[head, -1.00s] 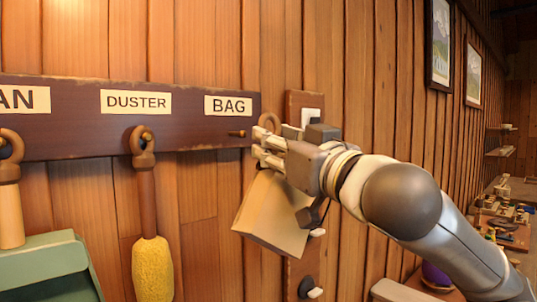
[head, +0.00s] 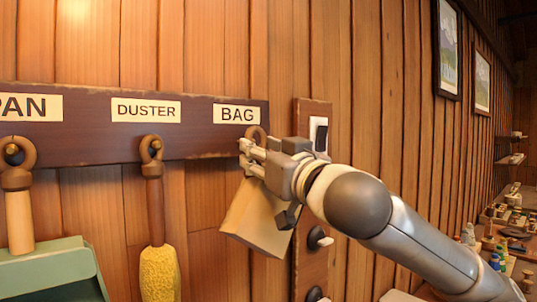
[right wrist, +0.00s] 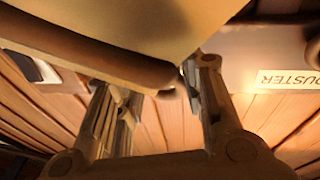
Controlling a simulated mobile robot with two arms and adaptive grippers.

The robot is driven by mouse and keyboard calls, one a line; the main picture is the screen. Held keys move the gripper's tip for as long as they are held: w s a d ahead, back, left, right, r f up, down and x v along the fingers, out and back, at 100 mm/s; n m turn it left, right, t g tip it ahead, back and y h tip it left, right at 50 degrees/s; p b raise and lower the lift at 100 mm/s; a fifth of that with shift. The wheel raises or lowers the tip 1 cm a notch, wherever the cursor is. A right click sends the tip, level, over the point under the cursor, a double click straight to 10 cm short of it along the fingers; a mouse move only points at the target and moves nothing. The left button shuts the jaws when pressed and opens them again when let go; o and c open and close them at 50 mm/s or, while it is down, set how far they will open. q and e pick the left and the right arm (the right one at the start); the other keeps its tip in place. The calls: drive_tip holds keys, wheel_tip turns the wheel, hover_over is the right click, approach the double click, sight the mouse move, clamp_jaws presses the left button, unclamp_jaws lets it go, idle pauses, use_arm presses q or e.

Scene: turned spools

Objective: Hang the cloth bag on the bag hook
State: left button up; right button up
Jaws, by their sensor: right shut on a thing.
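The cloth bag (head: 258,218) is beige and hangs tilted below my right gripper (head: 247,157), which is shut on its upper part. Its brown loop (head: 258,134) sticks up above the fingers, just under the BAG label (head: 237,113) at the right end of the dark rack board (head: 200,145). The bag hook under that label is hidden behind the fingers and loop, so I cannot tell whether the loop is around it. In the right wrist view the bag (right wrist: 160,25) fills the top, with a brown rounded bar along its edge. My left gripper is not in view.
The duster (head: 157,265) hangs by its ring left of the bag, and a green dustpan (head: 50,270) hangs farther left. A wooden plate with switches (head: 318,135) is on the wall right behind my arm. A cluttered bench (head: 505,235) stands at the far right.

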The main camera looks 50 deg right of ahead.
drive_tip(key=shift+x, duration=0.95)
drive_tip(key=shift+w+f+b, duration=0.65)
drive_tip(key=shift+w+f, duration=0.1)
drive_tip(key=shift+w, duration=0.1)
drive_tip(key=o, duration=1.2)
drive_tip(key=v, duration=0.7)
drive_tip(key=shift+s+a, duration=0.1)
drive_tip(key=shift+s, duration=0.2)
drive_tip(key=shift+w, duration=0.1)
